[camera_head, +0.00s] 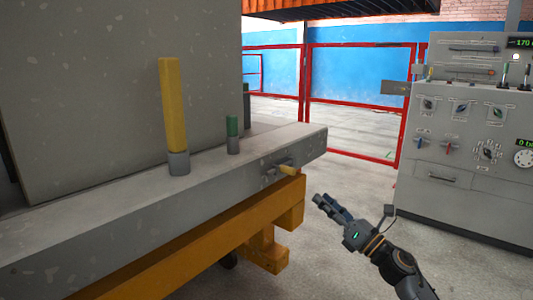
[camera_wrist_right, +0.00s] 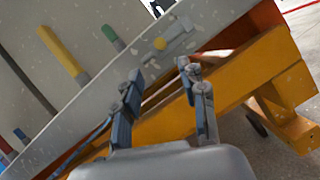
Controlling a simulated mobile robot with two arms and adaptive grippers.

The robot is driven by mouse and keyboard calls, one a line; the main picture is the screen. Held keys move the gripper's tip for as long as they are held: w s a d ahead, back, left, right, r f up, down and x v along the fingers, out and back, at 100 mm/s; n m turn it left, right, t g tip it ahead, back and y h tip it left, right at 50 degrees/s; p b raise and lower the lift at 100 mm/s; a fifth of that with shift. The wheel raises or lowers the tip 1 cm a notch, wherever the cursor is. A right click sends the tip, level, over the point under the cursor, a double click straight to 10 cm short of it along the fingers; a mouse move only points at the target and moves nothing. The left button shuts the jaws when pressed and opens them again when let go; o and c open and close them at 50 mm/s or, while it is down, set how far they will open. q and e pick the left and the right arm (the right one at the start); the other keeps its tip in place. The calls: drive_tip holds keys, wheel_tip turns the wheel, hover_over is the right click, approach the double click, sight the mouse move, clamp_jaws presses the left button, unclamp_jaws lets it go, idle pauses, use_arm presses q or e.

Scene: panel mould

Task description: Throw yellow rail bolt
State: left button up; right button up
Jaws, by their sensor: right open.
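The yellow rail bolt (camera_head: 287,169) is a small yellow knob on a grey bracket at the side of the grey rail, near its right end. In the right wrist view its yellow end (camera_wrist_right: 160,44) shows just beyond and between my fingertips. My right gripper (camera_head: 320,203) is open and empty, below and to the right of the bolt, with a gap between them. In the wrist view my open fingers (camera_wrist_right: 160,70) point at the rail's side. My left gripper is not in view.
The grey rail (camera_head: 98,235) rests on an orange beam (camera_head: 220,240). A tall yellow post (camera_head: 173,105) and a short green-topped post (camera_head: 232,126) stand on it. A control cabinet (camera_head: 440,205) stands at right, and a red fence (camera_head: 355,157) behind. Floor between is clear.

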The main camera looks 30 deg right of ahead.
sight(294, 174)
drive_tip(key=b+x, duration=0.1)
drive_tip(key=x, duration=1.2)
drive_tip(key=shift+w+r, duration=0.1)
drive_tip(key=shift+w, duration=0.25)
clamp_jaws()
drive_tip(key=shift+b, duration=0.3)
